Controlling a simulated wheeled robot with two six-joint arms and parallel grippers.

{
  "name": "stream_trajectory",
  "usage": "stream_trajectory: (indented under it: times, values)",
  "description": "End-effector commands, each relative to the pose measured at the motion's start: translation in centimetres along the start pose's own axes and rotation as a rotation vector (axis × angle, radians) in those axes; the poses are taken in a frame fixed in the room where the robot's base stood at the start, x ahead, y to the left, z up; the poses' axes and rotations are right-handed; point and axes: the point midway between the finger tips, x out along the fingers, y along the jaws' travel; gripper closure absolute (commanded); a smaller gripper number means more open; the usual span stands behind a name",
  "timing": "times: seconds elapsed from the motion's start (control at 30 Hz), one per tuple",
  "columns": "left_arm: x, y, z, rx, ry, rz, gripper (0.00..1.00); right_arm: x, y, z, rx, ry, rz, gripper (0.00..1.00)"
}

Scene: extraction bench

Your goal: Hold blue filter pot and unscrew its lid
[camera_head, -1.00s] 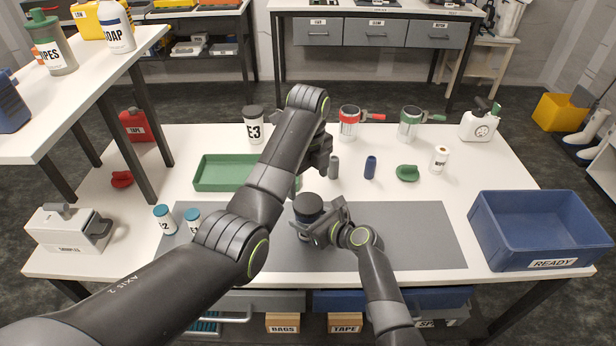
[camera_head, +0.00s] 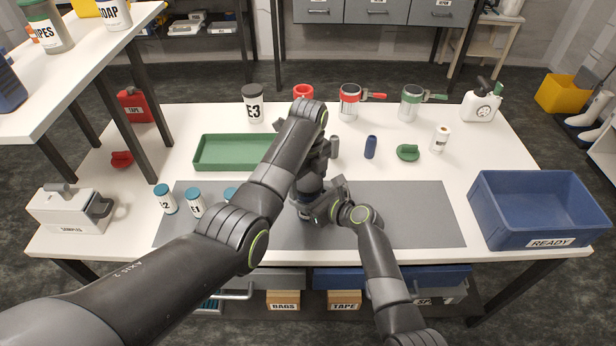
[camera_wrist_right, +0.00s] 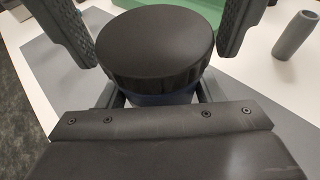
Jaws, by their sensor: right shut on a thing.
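The blue filter pot (camera_wrist_right: 165,99) stands upright at the grey mat, with its wide black ribbed lid (camera_wrist_right: 160,45) on top. My right gripper (camera_head: 322,208) is shut on the pot's body below the lid; its fingers show low on both sides in the right wrist view. My left gripper (camera_head: 316,168) is directly above the pot, pointing down. Its two textured fingers stand apart on either side of the lid in the right wrist view, with gaps visible between them and the lid. The left arm and gripper partly hide the pot in the head view.
A green tray (camera_head: 222,165) and several blue-capped bottles (camera_head: 194,202) are to the left. A grey cylinder (camera_wrist_right: 297,36) and a blue cylinder (camera_head: 371,147) stand behind the mat. A blue READY crate (camera_head: 503,239) is at the right. The grey mat's (camera_head: 415,215) right half is clear.

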Motion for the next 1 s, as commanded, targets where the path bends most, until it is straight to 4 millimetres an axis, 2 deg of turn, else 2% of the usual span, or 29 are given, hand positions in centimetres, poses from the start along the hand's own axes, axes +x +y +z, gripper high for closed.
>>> stream_trajectory:
  times: [0.03, 0.3, 0.47, 0.8, 1.0]
  values:
    - [-0.01, 0.00, -0.01, 0.000, 0.000, 0.000, 0.24, 0.00, 0.00, 0.06, 0.000, -0.001, 0.000, 1.00]
    - [-0.02, -0.01, -0.01, 0.000, 0.000, 0.000, 0.59, 0.01, 0.00, 0.06, 0.000, -0.001, 0.000, 1.00]
    - [-0.03, -0.01, -0.01, -0.029, 0.000, 0.000, 0.60, 0.01, 0.00, 0.06, 0.000, -0.001, 0.000, 1.00]
    - [-0.08, -0.03, -0.02, -0.455, 0.000, -0.001, 0.60, 0.01, 0.01, 0.05, 0.000, -0.001, 0.000, 1.00]
    - [-0.10, -0.04, -0.02, -0.587, 0.000, -0.001, 0.60, 0.01, 0.01, 0.06, 0.000, -0.001, 0.000, 1.00]
